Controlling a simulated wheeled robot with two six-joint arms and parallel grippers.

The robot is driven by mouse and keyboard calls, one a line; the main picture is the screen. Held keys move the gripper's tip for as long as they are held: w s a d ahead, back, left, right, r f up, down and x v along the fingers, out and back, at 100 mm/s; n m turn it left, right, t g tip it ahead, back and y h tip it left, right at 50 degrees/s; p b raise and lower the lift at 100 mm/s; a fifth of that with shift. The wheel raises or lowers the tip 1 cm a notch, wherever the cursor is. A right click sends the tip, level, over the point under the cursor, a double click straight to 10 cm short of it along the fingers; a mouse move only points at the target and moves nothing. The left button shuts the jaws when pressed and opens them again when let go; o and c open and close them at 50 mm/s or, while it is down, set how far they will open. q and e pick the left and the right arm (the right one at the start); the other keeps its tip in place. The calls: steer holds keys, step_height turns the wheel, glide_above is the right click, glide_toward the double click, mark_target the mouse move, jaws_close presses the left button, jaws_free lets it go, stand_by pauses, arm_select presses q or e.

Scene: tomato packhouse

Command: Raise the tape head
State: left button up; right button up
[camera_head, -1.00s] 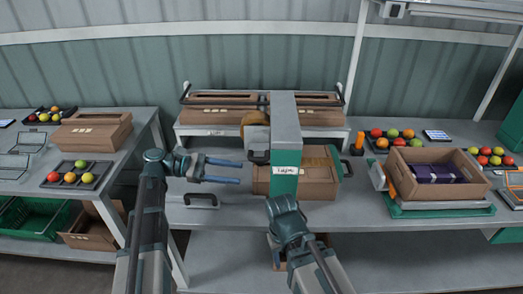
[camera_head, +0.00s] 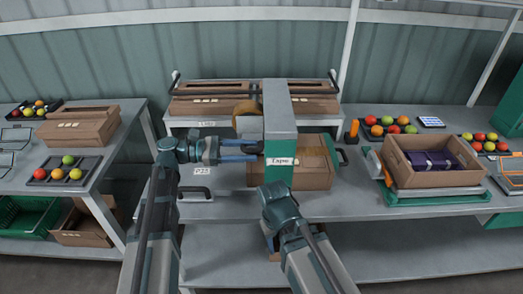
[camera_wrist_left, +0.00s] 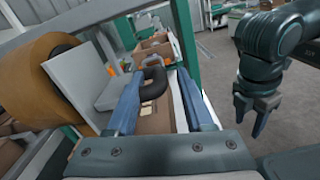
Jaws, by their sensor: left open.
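The tape head (camera_head: 279,110) is a grey and green upright block with a label, over a closed carton (camera_head: 312,178) on the bench. Its brown tape roll (camera_head: 246,108) also shows large in the left wrist view (camera_wrist_left: 40,80). My left gripper (camera_head: 258,150) is open at the left side of the head. In the left wrist view its blue fingers (camera_wrist_left: 159,76) lie on either side of a black loop handle (camera_wrist_left: 154,82), with gaps still showing. My right gripper (camera_wrist_left: 255,112) hangs at the right of that view, its fingers apart; in the head view my wrist mostly hides it.
A black-handled grey part (camera_head: 194,192) lies on the bench below my left gripper. An open carton with purple contents (camera_head: 398,170) stands at the right on a green-framed platform. Cartons on a rack (camera_head: 205,124) stand behind.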

mark_target(262, 150)
arm_select(q)
steer(key=shift+d, duration=2.05)
jaws_close()
